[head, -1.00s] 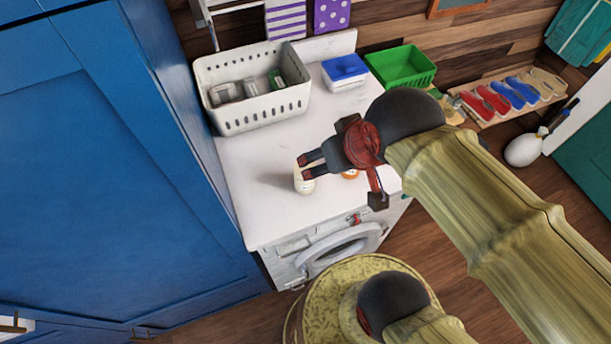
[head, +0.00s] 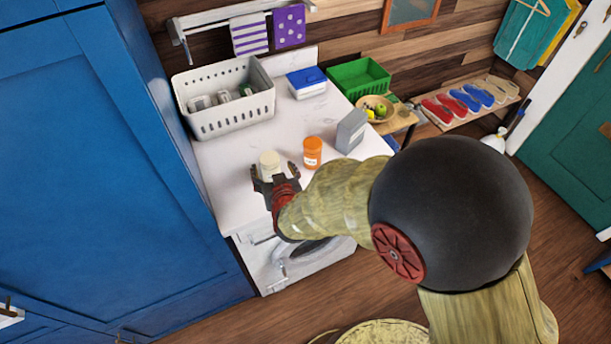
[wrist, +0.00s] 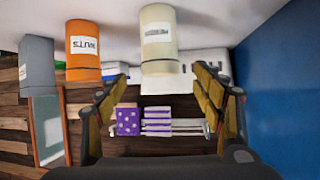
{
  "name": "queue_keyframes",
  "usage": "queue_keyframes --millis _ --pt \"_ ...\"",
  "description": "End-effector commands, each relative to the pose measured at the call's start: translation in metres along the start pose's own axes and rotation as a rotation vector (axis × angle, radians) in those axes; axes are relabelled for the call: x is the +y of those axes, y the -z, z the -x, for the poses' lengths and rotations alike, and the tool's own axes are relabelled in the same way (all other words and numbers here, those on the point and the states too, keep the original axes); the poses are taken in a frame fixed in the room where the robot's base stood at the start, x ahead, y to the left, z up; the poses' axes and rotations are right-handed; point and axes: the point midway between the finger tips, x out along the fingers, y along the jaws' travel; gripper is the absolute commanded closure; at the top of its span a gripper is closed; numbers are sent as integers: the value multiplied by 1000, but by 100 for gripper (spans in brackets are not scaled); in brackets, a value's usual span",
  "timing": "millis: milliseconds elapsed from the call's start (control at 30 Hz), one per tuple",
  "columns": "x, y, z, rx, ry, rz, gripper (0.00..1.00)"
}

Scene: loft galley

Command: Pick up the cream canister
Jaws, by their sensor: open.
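The cream canister (head: 269,163) stands upright on the white top of the washing machine (head: 226,165), near its front. In the wrist view the cream canister (wrist: 158,38) shows upside down, with a pale label, beyond the fingers and between them. My gripper (head: 273,172) is open, on the near side of the canister, with its fingers pointing towards it. In the wrist view my gripper (wrist: 160,108) has its two fingers spread wide, with nothing between the pads. I cannot tell whether a finger touches the canister.
An orange canister (head: 312,152) marked as nuts stands just right of the cream one. A grey container (head: 351,131) is farther right. A white basket (head: 228,125), a blue-lidded box (head: 307,84) and a green basket (head: 360,80) are behind. A tall blue cabinet (head: 90,170) rises on the left.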

Motion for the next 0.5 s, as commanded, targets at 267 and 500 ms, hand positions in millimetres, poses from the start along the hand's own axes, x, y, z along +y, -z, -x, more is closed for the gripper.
queue_keyframes --millis 267,500 --pt "-7 -8 -20 26 -8 16 32" --pt "-10 -8 -44 25 -7 16 32"
